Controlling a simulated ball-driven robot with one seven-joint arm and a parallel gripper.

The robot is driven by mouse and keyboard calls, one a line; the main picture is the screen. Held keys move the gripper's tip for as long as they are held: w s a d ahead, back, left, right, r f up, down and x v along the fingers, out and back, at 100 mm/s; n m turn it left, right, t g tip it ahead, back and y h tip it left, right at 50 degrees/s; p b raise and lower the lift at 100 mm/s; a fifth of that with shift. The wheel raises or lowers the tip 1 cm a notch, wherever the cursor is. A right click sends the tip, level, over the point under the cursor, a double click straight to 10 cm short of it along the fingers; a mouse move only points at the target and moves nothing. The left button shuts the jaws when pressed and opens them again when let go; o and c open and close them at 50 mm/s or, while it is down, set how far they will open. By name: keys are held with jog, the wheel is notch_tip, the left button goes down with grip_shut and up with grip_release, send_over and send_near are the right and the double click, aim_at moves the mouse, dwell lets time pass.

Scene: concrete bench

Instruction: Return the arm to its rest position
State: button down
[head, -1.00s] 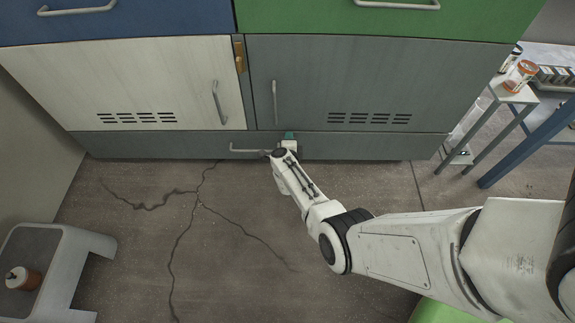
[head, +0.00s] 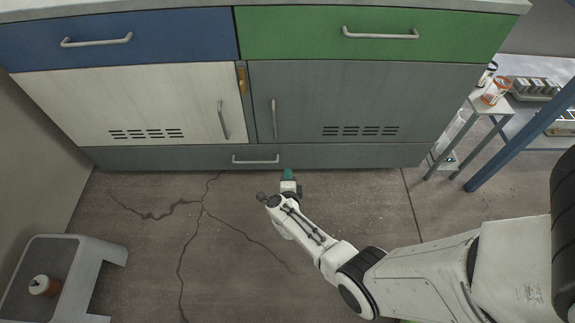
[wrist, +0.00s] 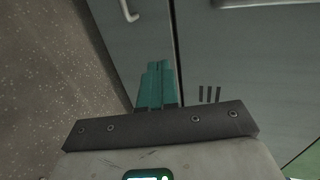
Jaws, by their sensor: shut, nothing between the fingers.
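My gripper (head: 287,174) is at the end of my white arm, low in front of the cabinet, near the grey bottom drawer (head: 350,156). Its teal fingers are together and empty; they also show in the wrist view (wrist: 157,86). The bottom drawer's bar handle (head: 256,161) is to the left of the fingers and apart from them. The drawer front looks flush with the cabinet. In the wrist view a handle (wrist: 129,10) shows at the top, clear of the fingers.
The cabinet has a blue drawer (head: 130,40), a green drawer (head: 450,35), a white door (head: 120,100) and a grey door (head: 380,95). A grey stool (head: 95,262) with a brown jar (head: 44,285) stands at left. A small stand (head: 490,108) is at right. The cracked floor between is clear.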

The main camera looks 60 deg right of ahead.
jog(key=shift+s+a+r, duration=0.1)
jog(key=shift+s+a, duration=0.15)
jog(key=shift+a, duration=0.05)
jog(key=w+a+r+n+t+y, duration=0.6)
jog(key=a+r+n+y, duration=0.15)
jog(key=n, duration=0.45)
jog(key=s+a+r+n+g+y, duration=0.2)
jog(key=s+a+n+g+y, duration=0.15)
jog(key=a+n+y, duration=0.35)
jog(key=s+a+r+n+g+h, duration=0.1)
jog(key=s+r+n+g, duration=0.2)
jog(key=s, duration=0.5)
jog(key=s+a+r+n+g+h, duration=0.1)
jog(key=s+r+n+g, duration=0.25)
jog(key=s, duration=0.55)
jog(key=s+a+r+n+g+h, duration=0.1)
jog(key=s+r+n+g, duration=0.2)
jog(key=s, duration=0.5)
notch_tip(320, 180, up, 29)
jog(key=p, duration=3)
jog(key=shift+w+d, duration=0.15)
jog(key=shift+w, duration=0.05)
